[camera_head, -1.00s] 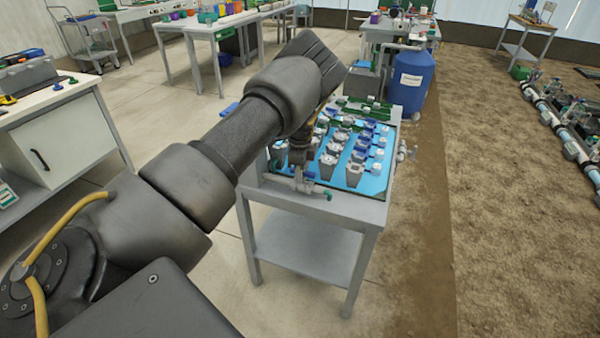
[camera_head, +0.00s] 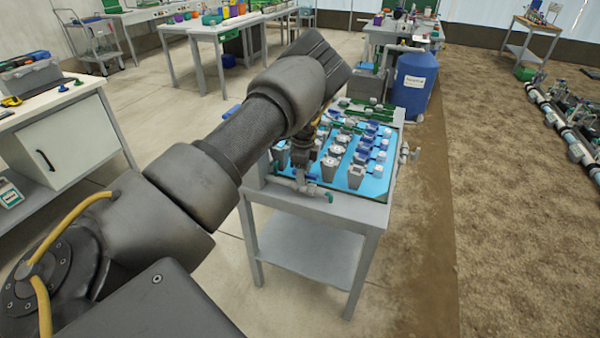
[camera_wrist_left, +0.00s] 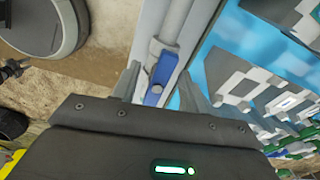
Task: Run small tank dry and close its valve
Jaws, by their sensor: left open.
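My left gripper (camera_head: 302,170) points down at the front left corner of a small grey table. In the left wrist view its two fingers (camera_wrist_left: 160,74) are open, one on each side of a blue valve lever (camera_wrist_left: 156,92). The lever sits on a grey pipe (camera_wrist_left: 172,38) beside the edge of a blue panel (camera_wrist_left: 237,45). Clear contact between fingers and lever does not show. In the head view this pipe and valve (camera_head: 300,187) run along the table front, partly hidden by the gripper. I cannot tell which vessel is the small tank. My right gripper is out of view.
Several grey cups and blue-handled fittings crowd the blue panel (camera_head: 375,187) on the grey table (camera_head: 345,207). A valve (camera_head: 405,154) sticks out on its right side. A large blue tank (camera_head: 412,85) stands behind. A white cabinet (camera_head: 60,140) is at left. Floor between is clear.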

